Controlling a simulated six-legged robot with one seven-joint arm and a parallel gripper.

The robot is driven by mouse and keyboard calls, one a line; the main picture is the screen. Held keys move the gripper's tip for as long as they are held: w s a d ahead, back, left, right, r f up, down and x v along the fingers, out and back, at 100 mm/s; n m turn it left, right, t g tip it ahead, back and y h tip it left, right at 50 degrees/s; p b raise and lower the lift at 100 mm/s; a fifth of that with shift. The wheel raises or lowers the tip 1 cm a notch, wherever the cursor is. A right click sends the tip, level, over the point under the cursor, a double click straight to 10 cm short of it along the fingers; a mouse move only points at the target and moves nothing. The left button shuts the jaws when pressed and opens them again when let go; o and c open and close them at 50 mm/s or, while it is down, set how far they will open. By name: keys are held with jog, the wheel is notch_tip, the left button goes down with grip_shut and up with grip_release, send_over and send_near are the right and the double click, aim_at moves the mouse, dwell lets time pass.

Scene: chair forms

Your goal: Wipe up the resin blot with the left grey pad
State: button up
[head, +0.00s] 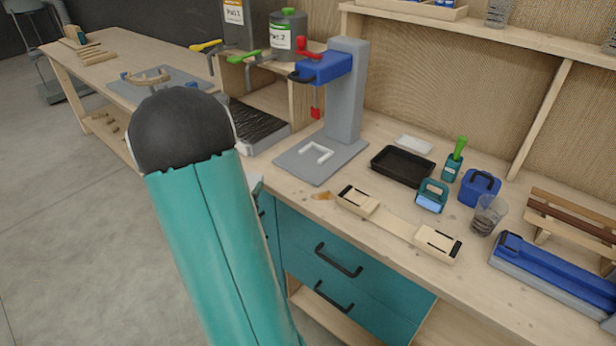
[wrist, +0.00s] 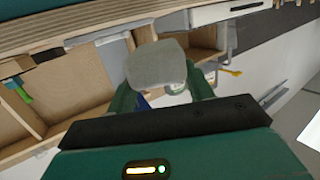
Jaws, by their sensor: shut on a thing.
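The resin blot (head: 322,196) is a small amber stain on the light wooden bench top, near its front edge and just left of a wooden form. In the wrist view my gripper (wrist: 161,90) is shut on a grey pad (wrist: 155,64) with rounded corners. The pad sits between the two green fingers, raised above the bench. The picture does not show whether this is the left pad. In the head view my teal arm hides the gripper and pad. No other grey pad is clear in either view.
A grey press stand (head: 345,95) with a blue head stands behind the blot. A wooden form (head: 358,200) lies close to its right. A black tray (head: 402,165), a glass cup (head: 487,215) and a blue clamp box (head: 555,275) stand further right. Teal drawers (head: 335,265) are below.

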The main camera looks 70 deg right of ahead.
jog(key=s+d+r+m+g, duration=0.1)
jog(key=s+d+m+g, duration=0.15)
jog(key=s, duration=0.35)
jog(key=s+d+r+m+g+y, duration=0.1)
jog(key=s+g, duration=0.2)
jog(key=s, duration=0.2)
jog(key=s+d+r+m+g, duration=0.1)
jog(key=s+r+m+g, duration=0.1)
jog(key=s, duration=0.4)
send_over(311, 207)
jog(key=shift+f, duration=3.1)
jog(key=shift+f, duration=0.9)
jog(key=shift+r+x, duration=0.15)
jog(key=shift+x, duration=1.55)
jog(key=shift+r+x, duration=0.2)
jog(key=shift+x, duration=1.5)
jog(key=shift+v, duration=1.75)
jog(key=shift+f+v, duration=0.2)
jog(key=shift+v, duration=0.6)
jog(key=shift+f+v, duration=0.2)
jog(key=shift+v, duration=0.65)
jog(key=shift+a, duration=0.1)
